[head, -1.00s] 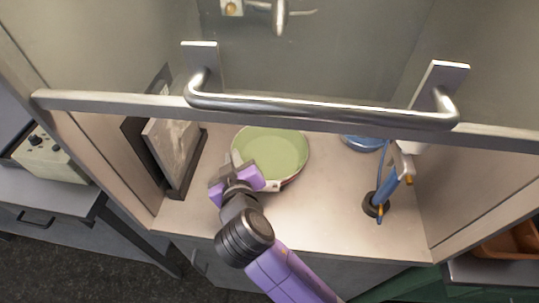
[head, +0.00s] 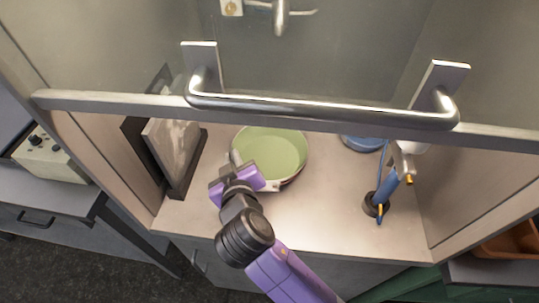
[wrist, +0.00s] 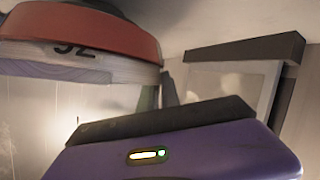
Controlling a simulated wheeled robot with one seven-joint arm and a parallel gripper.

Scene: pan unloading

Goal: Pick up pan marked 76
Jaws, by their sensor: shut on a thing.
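A pan with a pale green inside (head: 275,150) and a reddish outer side is on the pale worktop inside the hood, right at my gripper. My gripper (head: 240,172) is at its near left edge and is shut on it. The exact grip is hidden behind the purple gripper body. In the wrist view, the red and dark pan side (wrist: 95,32) fills the upper left, close above the purple gripper body. A dark marking shows there, partly cut off, and I cannot read it for sure.
A raised sash with a metal bar handle (head: 320,108) crosses above the worktop (head: 320,215). A framed panel (head: 172,150) leans at the left. A blue round thing (head: 362,143) and a blue-handled fixture (head: 383,195) stand at the right. The front middle is clear.

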